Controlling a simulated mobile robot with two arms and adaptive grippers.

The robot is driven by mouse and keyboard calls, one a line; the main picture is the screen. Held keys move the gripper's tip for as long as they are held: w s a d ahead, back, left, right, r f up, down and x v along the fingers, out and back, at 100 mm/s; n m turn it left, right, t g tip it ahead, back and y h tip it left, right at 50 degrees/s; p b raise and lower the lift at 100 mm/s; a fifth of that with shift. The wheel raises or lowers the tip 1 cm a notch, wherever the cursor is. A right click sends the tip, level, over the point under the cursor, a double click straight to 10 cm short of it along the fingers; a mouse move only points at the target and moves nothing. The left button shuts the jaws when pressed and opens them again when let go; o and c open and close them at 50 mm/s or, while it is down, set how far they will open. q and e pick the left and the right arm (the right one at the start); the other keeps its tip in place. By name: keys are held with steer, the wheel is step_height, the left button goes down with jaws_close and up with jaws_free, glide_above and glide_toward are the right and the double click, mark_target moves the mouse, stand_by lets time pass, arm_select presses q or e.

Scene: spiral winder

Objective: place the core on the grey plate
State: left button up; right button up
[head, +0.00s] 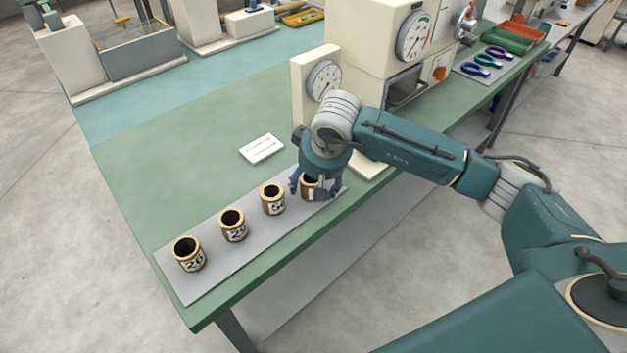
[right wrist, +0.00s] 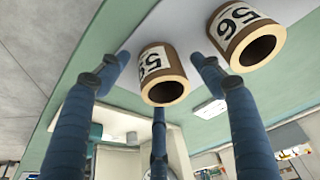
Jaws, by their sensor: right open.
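Several tan cores with dark open tops and white number labels stand upright in a row on the grey plate (head: 204,283). They are a left-end core (head: 188,262), a second core (head: 233,232), a third core (head: 273,205) and a right-end core (head: 308,192). My right gripper (head: 311,190) is open, its fingers around the right-end core, which is partly hidden in the head view. In the right wrist view, that core (right wrist: 158,68) sits between the spread fingers of the gripper (right wrist: 160,85), with gaps visible at its sides. A neighbouring core (right wrist: 238,32) is beside it. My left gripper is not in view.
A white card (head: 262,148) lies on the green table (head: 190,130) behind the row. A cream machine with dials (head: 411,36) stands close behind my right gripper. The table left of the card is clear.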

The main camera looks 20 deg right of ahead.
steer(key=shift+r, duration=0.1)
steer(key=shift+r, duration=0.2)
steer(key=b+v, duration=0.2)
steer(key=v, duration=0.9)
steer(key=shift+s+r, duration=0.2)
steer(key=shift+r, duration=0.1)
steer(key=shift+s+f, duration=0.1)
